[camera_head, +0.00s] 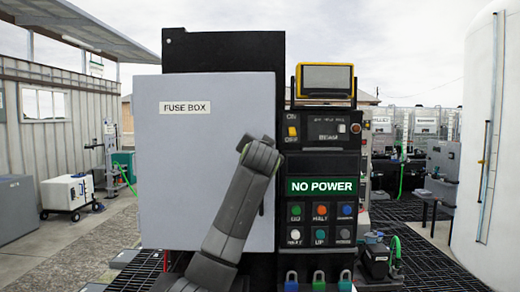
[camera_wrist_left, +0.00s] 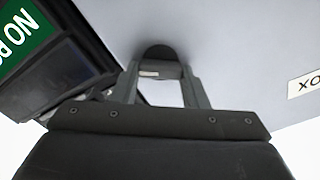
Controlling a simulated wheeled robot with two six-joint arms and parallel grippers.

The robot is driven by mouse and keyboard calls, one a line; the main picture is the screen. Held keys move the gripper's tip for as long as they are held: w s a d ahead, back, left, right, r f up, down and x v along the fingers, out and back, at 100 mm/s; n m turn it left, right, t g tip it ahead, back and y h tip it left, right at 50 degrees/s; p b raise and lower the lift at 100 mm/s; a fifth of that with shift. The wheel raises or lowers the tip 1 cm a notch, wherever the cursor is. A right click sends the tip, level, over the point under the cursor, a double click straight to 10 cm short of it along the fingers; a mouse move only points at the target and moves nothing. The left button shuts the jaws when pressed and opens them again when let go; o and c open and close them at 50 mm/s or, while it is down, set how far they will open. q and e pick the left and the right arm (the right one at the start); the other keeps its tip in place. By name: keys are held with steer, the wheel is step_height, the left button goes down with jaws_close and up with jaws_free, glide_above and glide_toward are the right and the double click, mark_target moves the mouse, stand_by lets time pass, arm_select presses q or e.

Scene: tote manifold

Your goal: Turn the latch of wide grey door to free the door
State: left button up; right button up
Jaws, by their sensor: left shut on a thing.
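The wide grey door (camera_head: 190,165) with a "FUSE BOX" label stands closed flat against the black cabinet in the head view. It also shows in the left wrist view (camera_wrist_left: 240,40). My left arm covers the door's right edge in the head view, so the latch and my left gripper are hidden there. In the left wrist view, the dark latch (camera_wrist_left: 158,68) with a rounded end sits on the door face. My left gripper (camera_wrist_left: 160,88) is shut on the latch, one finger on each side. My right gripper is not in view.
Right of the door is a control panel with a green "NO POWER" sign (camera_head: 322,187), several buttons and padlocks (camera_head: 319,280) below. A yellow-framed screen (camera_head: 325,79) stands on top. A white tank (camera_head: 493,150) is at the far right. Open paving lies left of the door.

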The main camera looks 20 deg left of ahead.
arm_select(q)
steer(key=m+p, duration=0.1)
steer(key=m, duration=0.5)
steer(key=shift+d+m, duration=0.1)
steer(key=shift+m, duration=0.2)
steer(key=m, duration=0.3)
steer(key=m+p, duration=0.1)
steer(key=shift+f+m, duration=0.25)
steer(key=shift+m, duration=0.05)
steer(key=o, duration=1)
steer(key=shift+d, duration=0.1)
steer(key=b+v, duration=0.8)
steer(key=v, duration=0.9)
steer(key=shift+s, duration=0.2)
